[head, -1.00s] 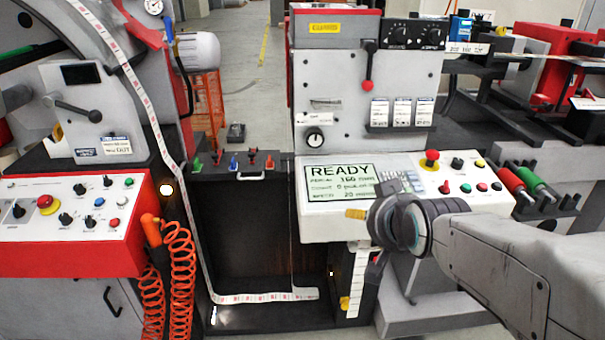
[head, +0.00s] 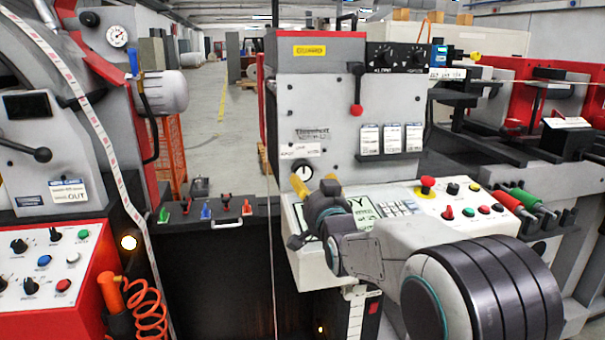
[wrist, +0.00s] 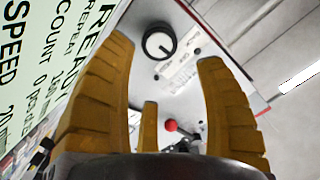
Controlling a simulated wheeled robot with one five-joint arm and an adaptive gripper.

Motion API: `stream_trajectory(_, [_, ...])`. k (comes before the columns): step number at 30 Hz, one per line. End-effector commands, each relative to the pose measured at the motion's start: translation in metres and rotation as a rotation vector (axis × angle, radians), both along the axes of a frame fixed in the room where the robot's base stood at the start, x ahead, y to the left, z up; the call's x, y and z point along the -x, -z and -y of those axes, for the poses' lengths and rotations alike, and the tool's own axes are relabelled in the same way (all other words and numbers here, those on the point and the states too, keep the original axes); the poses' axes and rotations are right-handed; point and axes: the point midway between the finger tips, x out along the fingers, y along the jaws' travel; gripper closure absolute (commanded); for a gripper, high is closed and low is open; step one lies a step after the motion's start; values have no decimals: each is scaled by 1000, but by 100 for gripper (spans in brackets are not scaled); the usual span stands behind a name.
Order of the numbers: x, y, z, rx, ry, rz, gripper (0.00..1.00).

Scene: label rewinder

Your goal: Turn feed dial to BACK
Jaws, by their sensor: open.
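My gripper (head: 301,182) has yellow fingers spread apart and empty, just in front of the dial. In the wrist view the gripper (wrist: 165,62) does not appear to touch the knob.
The READY screen (head: 362,212) lies below and beside my gripper, partly hidden by my arm. A red-knobbed lever (head: 357,90) stands on the panel above right. A red mushroom button (head: 427,185) and smaller buttons are on the sloped console at right.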

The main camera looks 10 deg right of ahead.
Motion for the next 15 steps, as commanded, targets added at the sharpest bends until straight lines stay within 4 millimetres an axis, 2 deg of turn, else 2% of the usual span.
stream_trajectory(15, [-46,-2,0,1,0,-4,36])
